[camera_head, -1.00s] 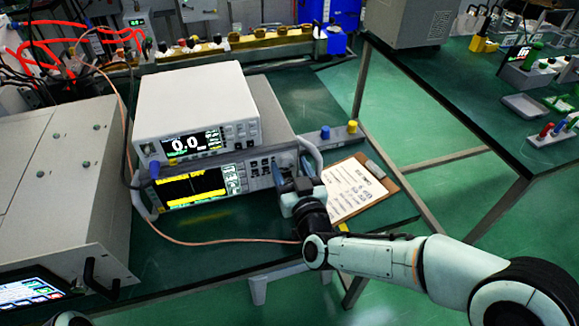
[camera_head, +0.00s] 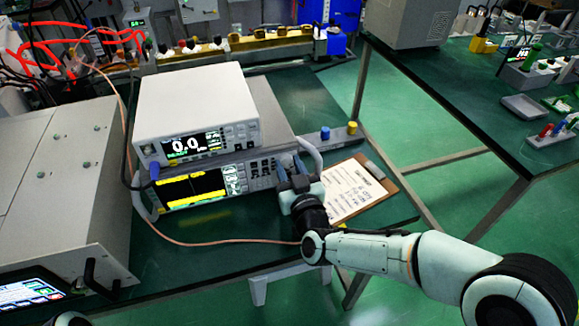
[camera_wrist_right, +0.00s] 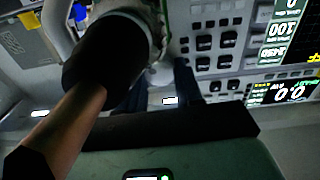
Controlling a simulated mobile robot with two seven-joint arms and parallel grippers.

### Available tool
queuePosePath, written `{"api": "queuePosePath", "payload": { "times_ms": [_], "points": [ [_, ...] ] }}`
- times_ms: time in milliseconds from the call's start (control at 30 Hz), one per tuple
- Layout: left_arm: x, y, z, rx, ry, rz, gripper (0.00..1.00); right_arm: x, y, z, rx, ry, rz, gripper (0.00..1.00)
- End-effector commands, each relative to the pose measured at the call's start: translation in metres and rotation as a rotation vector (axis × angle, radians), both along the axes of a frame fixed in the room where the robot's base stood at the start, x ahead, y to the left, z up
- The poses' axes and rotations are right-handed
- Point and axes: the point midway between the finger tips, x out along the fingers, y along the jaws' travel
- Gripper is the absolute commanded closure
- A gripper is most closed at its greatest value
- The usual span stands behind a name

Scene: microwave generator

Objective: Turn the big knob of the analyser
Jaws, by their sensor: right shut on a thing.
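The analyser (camera_head: 190,188) is the lower unit of a stack, with a dark screen with yellow bands and a front panel of buttons. My right gripper (camera_head: 291,170) is at the right end of that panel, near the side handle. In the right wrist view its dark fingers (camera_wrist_right: 160,92) are shut on a pale round knob (camera_wrist_right: 160,74), which shows only in part between them. The gripper hides the big knob in the head view. Part of the panel (camera_wrist_right: 222,45) shows upside down in the wrist view. My left gripper is not in view.
A white meter (camera_head: 195,105) reading 0.0 sits on the analyser. A clipboard (camera_head: 352,192) lies right of my gripper. A copper-coloured cable (camera_head: 215,243) runs along the bench front. A large grey cabinet (camera_head: 60,185) stands at left. Some bare green bench shows in front of the analyser.

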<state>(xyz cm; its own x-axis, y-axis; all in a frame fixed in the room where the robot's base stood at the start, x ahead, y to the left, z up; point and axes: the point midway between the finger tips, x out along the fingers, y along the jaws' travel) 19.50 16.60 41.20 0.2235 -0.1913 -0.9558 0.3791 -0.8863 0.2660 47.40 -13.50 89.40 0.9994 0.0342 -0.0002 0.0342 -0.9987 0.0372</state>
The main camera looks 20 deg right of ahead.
Motion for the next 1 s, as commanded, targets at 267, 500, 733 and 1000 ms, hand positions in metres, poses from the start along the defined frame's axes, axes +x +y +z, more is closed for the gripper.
{"api": "queuePosePath", "payload": {
  "times_ms": [267,500,733,1000],
  "points": [
    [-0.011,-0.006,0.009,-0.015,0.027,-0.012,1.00,0.000,0.001,0.001,-0.190,-0.006,0.001,0.95],
    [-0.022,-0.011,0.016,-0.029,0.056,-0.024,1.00,0.000,0.001,0.001,-0.381,-0.012,0.001,0.95],
    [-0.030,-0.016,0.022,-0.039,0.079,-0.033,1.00,0.000,0.000,0.001,-0.527,-0.019,0.000,0.95],
    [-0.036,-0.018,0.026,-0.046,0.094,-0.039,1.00,0.000,0.001,0.000,-0.619,-0.022,0.001,0.95]
  ]
}}
